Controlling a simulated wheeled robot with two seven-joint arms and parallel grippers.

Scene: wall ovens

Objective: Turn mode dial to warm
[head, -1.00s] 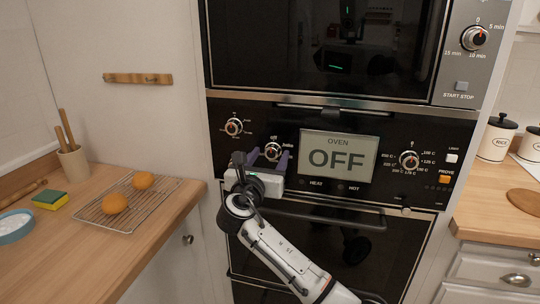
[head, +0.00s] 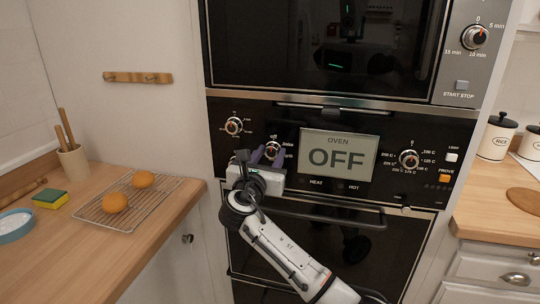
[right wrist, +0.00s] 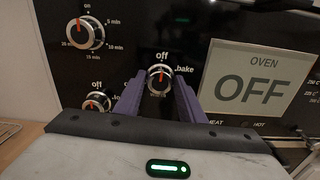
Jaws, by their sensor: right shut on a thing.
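The mode dial (head: 272,149) is a round silver knob on the black oven panel, left of the display. It also shows in the right wrist view (right wrist: 159,79), with "off" above it, "bake" at its right and a red mark near its top. My right gripper (head: 267,155) reaches up to it from below. Its two purple fingers (right wrist: 158,95) lie on either side of the dial and are shut on it; they hide the labels lower down. The display (head: 339,157) reads OVEN OFF. My left gripper is not in view.
Another dial (head: 233,126) sits to the upper left, and a temperature dial (head: 409,159) is right of the display. An oven door handle (head: 330,218) runs below the panel. A wooden counter (head: 60,250) with a cooling rack (head: 160,199) stands at the left.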

